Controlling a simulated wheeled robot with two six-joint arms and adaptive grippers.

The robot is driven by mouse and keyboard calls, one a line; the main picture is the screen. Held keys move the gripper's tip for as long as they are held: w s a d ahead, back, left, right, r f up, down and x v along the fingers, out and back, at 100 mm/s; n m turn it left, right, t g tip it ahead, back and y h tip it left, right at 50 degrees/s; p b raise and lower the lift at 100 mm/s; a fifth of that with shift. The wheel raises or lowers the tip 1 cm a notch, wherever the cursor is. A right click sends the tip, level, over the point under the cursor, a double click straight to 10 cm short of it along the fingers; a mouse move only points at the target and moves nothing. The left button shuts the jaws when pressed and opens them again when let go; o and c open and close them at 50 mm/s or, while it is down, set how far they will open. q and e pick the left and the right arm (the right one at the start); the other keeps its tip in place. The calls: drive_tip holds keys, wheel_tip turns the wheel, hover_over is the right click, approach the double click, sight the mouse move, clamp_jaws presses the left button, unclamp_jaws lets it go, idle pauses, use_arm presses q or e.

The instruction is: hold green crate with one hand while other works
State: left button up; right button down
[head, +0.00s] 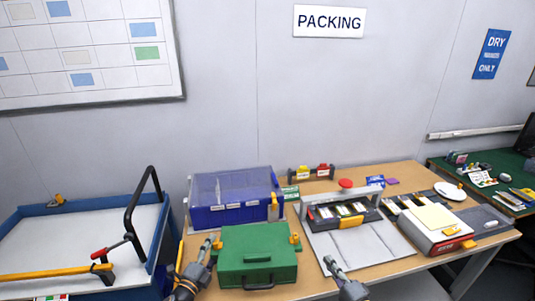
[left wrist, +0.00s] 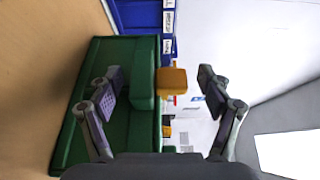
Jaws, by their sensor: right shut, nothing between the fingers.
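The green crate (head: 257,240) sits at the front of the table with its top closed and an orange latch at each side. My left gripper (head: 211,243) is at the crate's left side, beside the left latch. In the left wrist view the gripper (left wrist: 160,88) is open, with the crate's green side block (left wrist: 143,88) and the orange latch (left wrist: 172,80) showing between its fingers. I cannot tell whether the fingers touch the crate. My right gripper (head: 329,261) is shut and empty, low in front of the grey press station, right of the crate.
A blue bin (head: 235,214) with a clear lid stands behind the crate. A press station (head: 350,245) with a red knob and a red-and-white device (head: 437,238) fill the right of the table (head: 400,267). A blue cart (head: 160,250) with a black handle stands left.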

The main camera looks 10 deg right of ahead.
use_arm(q)
drive_tip(key=shift+s, duration=0.1)
drive_tip(key=v, duration=1.2)
